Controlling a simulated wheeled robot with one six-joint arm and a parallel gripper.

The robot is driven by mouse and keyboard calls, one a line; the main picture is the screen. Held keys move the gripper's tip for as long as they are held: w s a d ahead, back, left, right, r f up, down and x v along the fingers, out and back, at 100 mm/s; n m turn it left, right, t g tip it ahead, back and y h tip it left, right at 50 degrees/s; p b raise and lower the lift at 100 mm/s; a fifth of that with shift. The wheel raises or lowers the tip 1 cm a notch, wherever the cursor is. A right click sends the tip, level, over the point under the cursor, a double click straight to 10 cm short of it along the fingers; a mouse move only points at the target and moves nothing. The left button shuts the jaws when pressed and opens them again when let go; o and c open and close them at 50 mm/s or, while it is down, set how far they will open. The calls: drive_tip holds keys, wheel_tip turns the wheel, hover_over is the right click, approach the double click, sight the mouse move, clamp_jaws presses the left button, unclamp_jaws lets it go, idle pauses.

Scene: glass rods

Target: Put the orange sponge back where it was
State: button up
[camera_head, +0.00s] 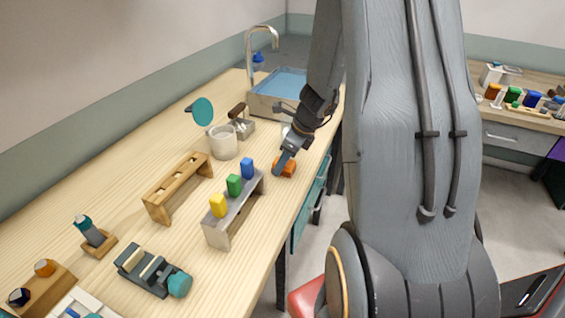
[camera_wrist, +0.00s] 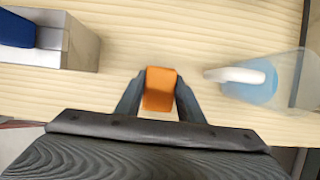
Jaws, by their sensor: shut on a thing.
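The orange sponge (camera_head: 288,169) is a small block near the right edge of the wooden bench in the head view. In the wrist view the orange sponge (camera_wrist: 160,89) sits between the two dark fingers. My gripper (camera_head: 281,164) is shut on it, and the fingers flank it on both sides in the wrist view (camera_wrist: 158,92). The sponge is on or just above the bench top; I cannot tell whether it touches.
A grey rack (camera_head: 234,215) with yellow, green and blue blocks stands left of my gripper. A clear container with a white-handled blue thing (camera_wrist: 252,82) stands to the right in the wrist view. A sink (camera_head: 279,91) and a white pot (camera_head: 223,143) are farther back.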

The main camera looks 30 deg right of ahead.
drive_tip(key=shift+f, duration=0.2)
drive_tip(key=o, duration=1.2)
drive_tip(key=shift+r, duration=0.1)
drive_tip(key=shift+d+r, duration=0.15)
drive_tip(key=shift+r, duration=0.3)
drive_tip(key=v, duration=1.1)
drive_tip(key=shift+s+r, duration=0.15)
drive_tip(key=shift+r, duration=0.05)
